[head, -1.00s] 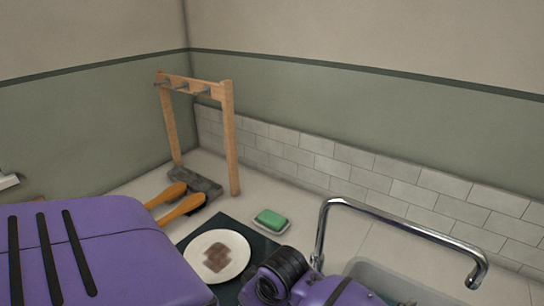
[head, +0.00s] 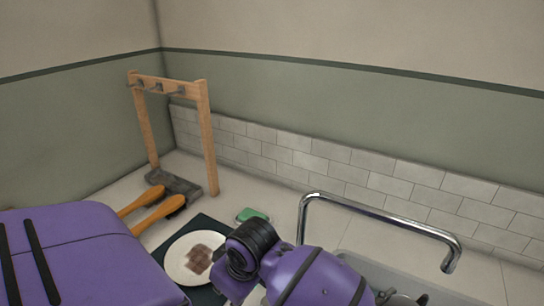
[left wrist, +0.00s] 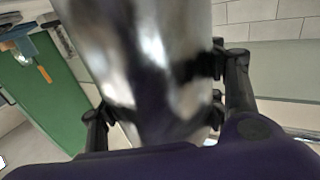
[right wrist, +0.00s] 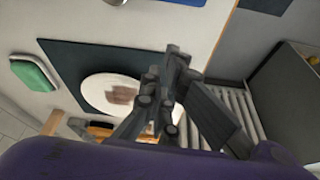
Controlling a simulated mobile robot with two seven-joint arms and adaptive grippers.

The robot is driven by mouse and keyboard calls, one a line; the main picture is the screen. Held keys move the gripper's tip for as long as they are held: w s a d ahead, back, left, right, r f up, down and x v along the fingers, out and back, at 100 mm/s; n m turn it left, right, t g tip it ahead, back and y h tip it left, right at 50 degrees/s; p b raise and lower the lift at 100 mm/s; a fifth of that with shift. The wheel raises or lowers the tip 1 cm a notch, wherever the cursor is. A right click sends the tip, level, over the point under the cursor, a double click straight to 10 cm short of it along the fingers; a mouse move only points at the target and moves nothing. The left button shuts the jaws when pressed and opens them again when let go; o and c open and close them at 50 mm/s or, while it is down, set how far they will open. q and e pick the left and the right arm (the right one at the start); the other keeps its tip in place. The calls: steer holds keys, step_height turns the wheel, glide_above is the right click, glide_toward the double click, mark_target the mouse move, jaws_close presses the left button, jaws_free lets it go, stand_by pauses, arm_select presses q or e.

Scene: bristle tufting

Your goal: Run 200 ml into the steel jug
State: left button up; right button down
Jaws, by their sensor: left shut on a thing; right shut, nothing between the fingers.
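The steel jug (left wrist: 150,60) fills the middle of the left wrist view as a shiny, blurred metal wall. My left gripper (left wrist: 165,95) is shut on it, with dark fingers on both sides. The jug's rim and inside are hidden. The chrome tap (head: 380,215) arches over the sink (head: 440,290) in the head view. No flowing water is visible. My right gripper (right wrist: 165,88) is shut and empty, in front of the plate in the right wrist view. In the head view, dark finger-like parts show at the bottom edge by the sink; I cannot tell what they hold.
A white plate (head: 180,268) with a brown stain lies on a dark mat (head: 205,226). Green soap (head: 254,214) sits behind it. A ribbed grey surface (right wrist: 238,105) shows in the right wrist view.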

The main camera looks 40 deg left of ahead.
steer(key=shift+v, duration=2.35)
